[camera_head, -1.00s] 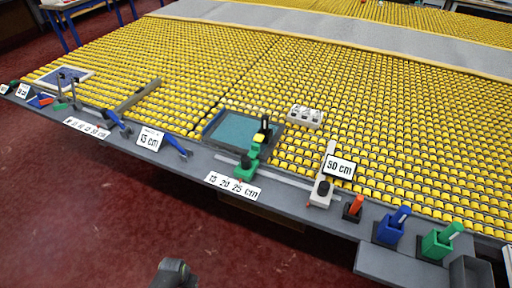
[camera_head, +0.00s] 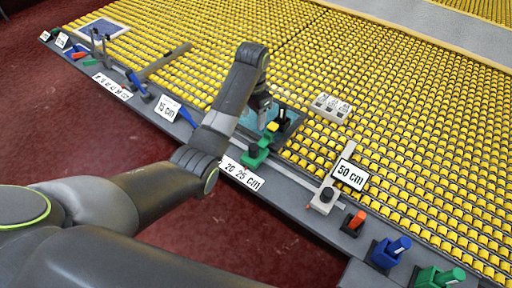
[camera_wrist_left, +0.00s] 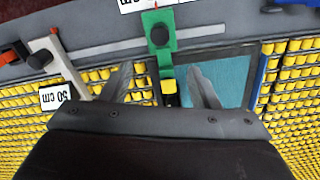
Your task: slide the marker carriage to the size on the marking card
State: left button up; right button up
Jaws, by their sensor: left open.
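The green carriage (camera_head: 257,152), with a black knob and a yellow piece, sits on the grey rail beside the scale strip (camera_head: 242,173) reading 20 and 25 cm, its left end hidden by my arm. In the left wrist view the green carriage (camera_wrist_left: 163,58) stands upright in the picture. My left gripper (camera_head: 262,100) is above the bed near the teal panel. In the wrist view its two fingers (camera_wrist_left: 160,84) are apart, with the carriage's yellow end showing between them. A 15 cm card (camera_head: 169,108) and a 50 cm card (camera_head: 349,174) stand along the edge.
Orange, blue (camera_head: 390,252) and green (camera_head: 438,278) holders stand farther right. Blue levers (camera_head: 138,86) are at left. A white block (camera_head: 331,107) lies on the yellow roller bed.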

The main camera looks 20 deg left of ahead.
aim_at(254, 147)
pick_arm(q)
notch_tip(254, 147, down, 15)
jog(key=shift+b, duration=0.4)
jog(key=shift+f, duration=0.85)
jog(key=shift+c, duration=0.4)
